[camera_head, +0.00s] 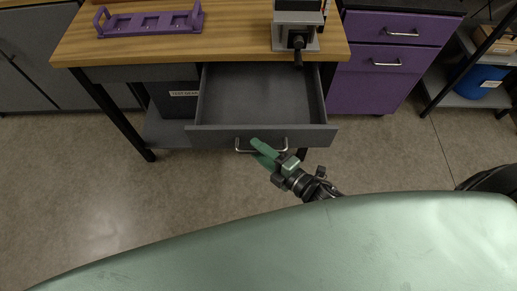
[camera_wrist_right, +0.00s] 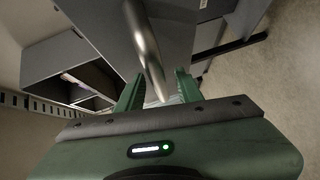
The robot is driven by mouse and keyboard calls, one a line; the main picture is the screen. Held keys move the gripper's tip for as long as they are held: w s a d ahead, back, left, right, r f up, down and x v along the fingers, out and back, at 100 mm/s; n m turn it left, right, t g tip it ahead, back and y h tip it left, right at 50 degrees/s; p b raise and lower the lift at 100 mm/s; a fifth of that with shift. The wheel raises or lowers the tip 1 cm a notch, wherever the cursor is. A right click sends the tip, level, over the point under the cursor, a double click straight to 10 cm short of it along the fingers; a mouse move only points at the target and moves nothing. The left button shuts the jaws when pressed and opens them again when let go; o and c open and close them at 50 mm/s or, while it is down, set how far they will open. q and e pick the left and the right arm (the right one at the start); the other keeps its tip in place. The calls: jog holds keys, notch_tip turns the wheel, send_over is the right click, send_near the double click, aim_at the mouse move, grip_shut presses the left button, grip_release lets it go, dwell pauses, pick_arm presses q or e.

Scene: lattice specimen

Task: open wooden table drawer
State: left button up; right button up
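The wooden-topped table (camera_head: 150,50) has a grey drawer (camera_head: 262,95) that stands pulled well out, and its inside looks empty. A curved metal handle (camera_head: 243,150) is on the drawer front (camera_head: 215,138). My right gripper (camera_head: 258,150) is at this handle, coming from below right. In the right wrist view the handle (camera_wrist_right: 148,48) runs between the two green fingers of my right gripper (camera_wrist_right: 160,88). The fingers stand apart, with what looks like a gap beside the bar. My left gripper is not in view.
A purple rack (camera_head: 150,22) and a grey device with a black knob (camera_head: 297,30) stand on the tabletop. A purple cabinet (camera_head: 375,85) stands to the right. A blue container (camera_head: 480,82) sits on a shelf at the far right. The floor before the table (camera_head: 100,200) is clear.

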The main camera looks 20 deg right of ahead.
jog(key=b+v, duration=0.1)
jog(key=v, duration=0.6)
jog(key=shift+s, duration=0.25)
jog(key=shift+d, duration=0.1)
